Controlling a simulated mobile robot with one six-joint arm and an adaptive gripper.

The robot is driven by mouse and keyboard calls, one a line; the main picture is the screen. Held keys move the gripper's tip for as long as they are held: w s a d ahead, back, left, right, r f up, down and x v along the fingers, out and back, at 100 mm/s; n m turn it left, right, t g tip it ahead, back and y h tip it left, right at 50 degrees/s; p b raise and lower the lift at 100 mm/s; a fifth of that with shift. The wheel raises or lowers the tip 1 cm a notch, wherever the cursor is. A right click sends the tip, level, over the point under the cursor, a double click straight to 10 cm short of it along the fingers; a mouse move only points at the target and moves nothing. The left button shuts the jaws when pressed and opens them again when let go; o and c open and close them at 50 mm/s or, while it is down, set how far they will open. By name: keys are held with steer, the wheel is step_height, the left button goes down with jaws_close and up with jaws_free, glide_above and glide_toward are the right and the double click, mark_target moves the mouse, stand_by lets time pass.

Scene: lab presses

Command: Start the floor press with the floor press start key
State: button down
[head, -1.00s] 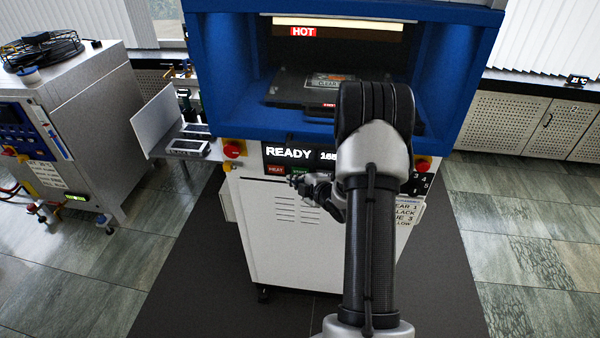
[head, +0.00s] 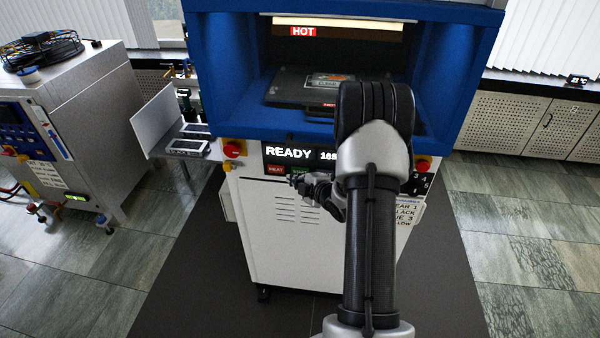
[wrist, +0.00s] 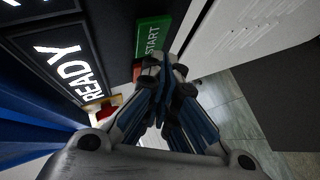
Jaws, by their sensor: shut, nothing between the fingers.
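The floor press (head: 292,240) is a blue and white machine with a dark panel reading READY (head: 289,152). The green START key (wrist: 153,37) shows in the wrist view, just beyond my fingertips. In the head view the key (head: 299,170) is a small green patch beside the red key, partly behind my gripper (head: 296,181). My gripper (wrist: 168,68) is shut and empty. Its fingertips are at the key's lower edge in the wrist view; I cannot tell whether they touch it.
A red key marked HEAT (head: 275,169) is left of the green one. Red knobs (head: 233,149) sit at the press's left and right (head: 423,164). A hot plate area (head: 330,88) lies above the panel. A grey machine (head: 70,130) stands at left.

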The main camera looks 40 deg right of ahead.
steer(key=shift+w+d, duration=0.2)
steer(key=shift+d, duration=0.05)
